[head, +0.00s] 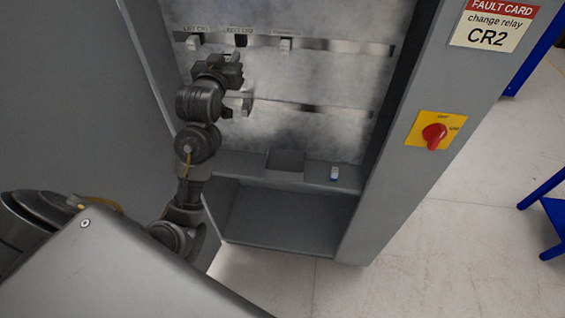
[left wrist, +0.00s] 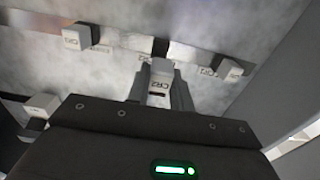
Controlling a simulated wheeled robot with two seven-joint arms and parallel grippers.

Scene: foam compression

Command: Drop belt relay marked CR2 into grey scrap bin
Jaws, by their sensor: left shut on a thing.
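My left gripper (head: 238,72) is in front of the cabinet's back panel, just below the upper rail, and is shut on a pale relay. In the left wrist view the relay (left wrist: 162,82) sits between the fingers, and its upside-down marking looks like CR2. The slot (head: 241,40) under the belt CR2 label is dark and holds no relay; the relay is apart from it. A small grey open-topped recess (head: 285,160) is in the cabinet ledge; I cannot tell whether it is the scrap bin. My right gripper is not in view.
Pale relays stand on the upper rail at left (head: 193,42) and right (head: 285,44). Another pale block (head: 247,104) is at the lower rail. A white and blue relay (head: 334,174) stands on the ledge. A red switch (head: 434,135) is on the cabinet's front frame.

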